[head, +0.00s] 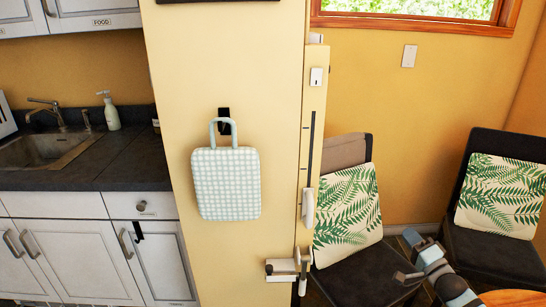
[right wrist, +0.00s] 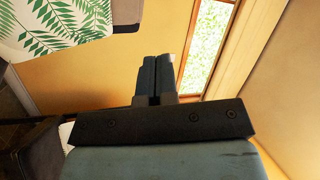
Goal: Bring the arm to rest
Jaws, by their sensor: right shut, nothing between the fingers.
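My right gripper (head: 412,238) shows at the lower right in the head view, in front of the dark chairs. Its arm comes in from the bottom edge. In the right wrist view its two blue-grey fingers (right wrist: 155,76) are together, with nothing between them. They stand beyond a dark crossbar. My left gripper is in neither view.
A chair with a fern-print cushion (head: 347,212) stands behind the gripper, and another cushioned chair (head: 500,195) stands at right. A round wooden table edge (head: 515,298) shows at bottom right. A checked bag (head: 227,183) hangs on the pillar (head: 180,60). A sink (head: 45,150) is at left.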

